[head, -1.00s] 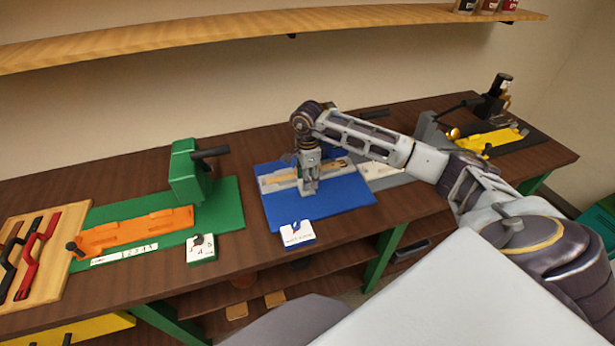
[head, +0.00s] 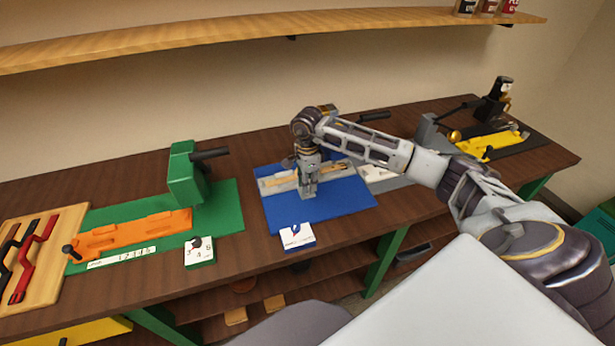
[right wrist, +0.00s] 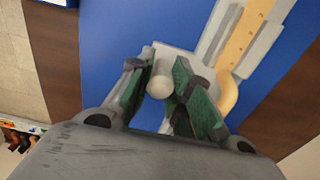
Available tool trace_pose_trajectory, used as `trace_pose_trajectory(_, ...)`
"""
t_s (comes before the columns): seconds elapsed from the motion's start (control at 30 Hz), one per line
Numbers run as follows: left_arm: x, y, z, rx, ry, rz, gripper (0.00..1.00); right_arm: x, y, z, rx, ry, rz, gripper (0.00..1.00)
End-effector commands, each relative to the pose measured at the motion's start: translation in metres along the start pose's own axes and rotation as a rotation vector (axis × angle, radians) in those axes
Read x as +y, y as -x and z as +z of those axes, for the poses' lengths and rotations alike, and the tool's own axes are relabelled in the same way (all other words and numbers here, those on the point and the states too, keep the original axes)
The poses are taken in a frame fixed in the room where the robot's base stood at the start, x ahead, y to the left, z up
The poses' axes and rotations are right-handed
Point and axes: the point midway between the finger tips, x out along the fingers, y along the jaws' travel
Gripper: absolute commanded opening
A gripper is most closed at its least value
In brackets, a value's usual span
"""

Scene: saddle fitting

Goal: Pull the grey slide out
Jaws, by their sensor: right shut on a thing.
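The grey slide (head: 282,185) lies on the blue board (head: 335,203) at the middle of the bench, with a tan strip along it. My right gripper (head: 308,194) points down at the slide's near side and hides part of it. In the right wrist view its two green-padded fingers are shut on a pale round knob (right wrist: 160,84). The knob is next to the grey slide (right wrist: 205,55), which runs to the upper right with the tan strip (right wrist: 240,40). How the knob joins the slide is partly hidden by the fingers. My left gripper is out of view.
A green board (head: 222,212) with an orange slide (head: 130,235) is at left, beside a wooden rack (head: 60,260). A white card (head: 297,237) sits at the blue board's front edge. A yellow fixture (head: 490,145) stands far right. A shelf (head: 250,30) runs above.

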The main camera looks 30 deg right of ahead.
Motion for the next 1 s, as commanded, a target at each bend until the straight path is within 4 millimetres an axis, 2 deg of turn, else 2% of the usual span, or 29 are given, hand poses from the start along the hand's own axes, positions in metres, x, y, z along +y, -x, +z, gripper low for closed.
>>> trace_pose_trajectory(0.23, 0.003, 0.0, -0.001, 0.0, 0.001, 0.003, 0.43, 0.002, 0.0, 0.0, 0.0, 0.0, -0.001, 0.07)
trace_pose_trajectory(0.5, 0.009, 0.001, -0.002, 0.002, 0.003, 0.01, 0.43, 0.013, -0.001, 0.0, 0.001, 0.002, 0.002, 0.07)
trace_pose_trajectory(1.0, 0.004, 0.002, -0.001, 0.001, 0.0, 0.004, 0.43, 0.017, 0.0, 0.0, 0.0, 0.0, 0.0, 0.07)
